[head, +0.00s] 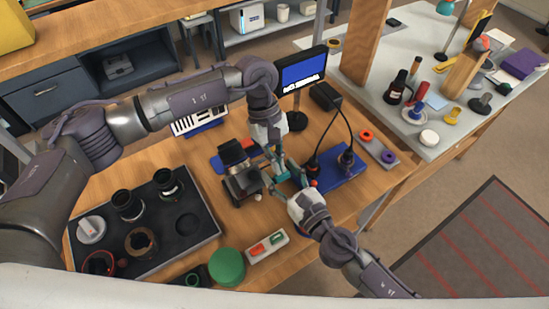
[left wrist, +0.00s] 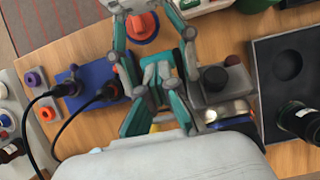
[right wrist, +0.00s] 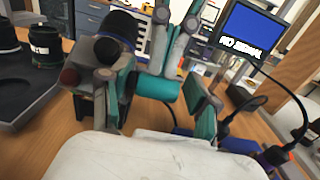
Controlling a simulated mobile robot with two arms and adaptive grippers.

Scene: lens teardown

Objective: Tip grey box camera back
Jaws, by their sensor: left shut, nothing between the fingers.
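The grey box camera (head: 241,184) sits near the middle of the wooden table, with a dark round lens end. It also shows in the left wrist view (left wrist: 212,97) and at the left of the right wrist view (right wrist: 123,62). I cannot tell how far it is tilted. My left gripper (head: 276,160) is shut and empty, just right of the camera. My right gripper (head: 283,178) is open beside the camera; in the right wrist view its teal pads stand apart, with the left gripper's fingers showing between them. Contact with the camera is unclear.
A black tray (head: 205,238) with lens parts lies left. A blue base (head: 345,172) with cabled dark parts and a small monitor (head: 303,72) stand to the right and behind. A green round piece (head: 227,267) and a switch box (head: 268,246) lie in front.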

